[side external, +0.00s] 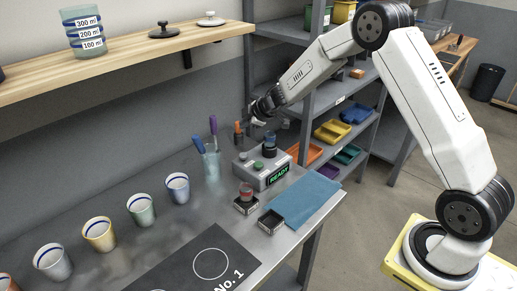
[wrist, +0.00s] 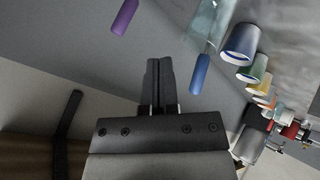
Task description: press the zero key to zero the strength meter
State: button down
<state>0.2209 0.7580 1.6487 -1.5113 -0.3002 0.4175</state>
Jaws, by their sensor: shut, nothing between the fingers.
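The strength meter (side external: 263,173) is a grey box on the metal bench, with a lit green READY display (side external: 278,176). The meter cannot be made out in the wrist view.
A clear holder (side external: 211,166) with blue and purple handled tools stands left of the meter; the blue handle (wrist: 200,75) is close to my fingers in the wrist view. Several cups line the bench.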

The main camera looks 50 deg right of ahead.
aim_at(246, 155)
jog(key=shift+f, duration=0.15)
jog(key=shift+f, duration=4.25)
jog(key=shift+f, duration=1.05)
dwell(0.4)
jog(key=shift+r, duration=1.05)
jog(key=shift+r, duration=2.5)
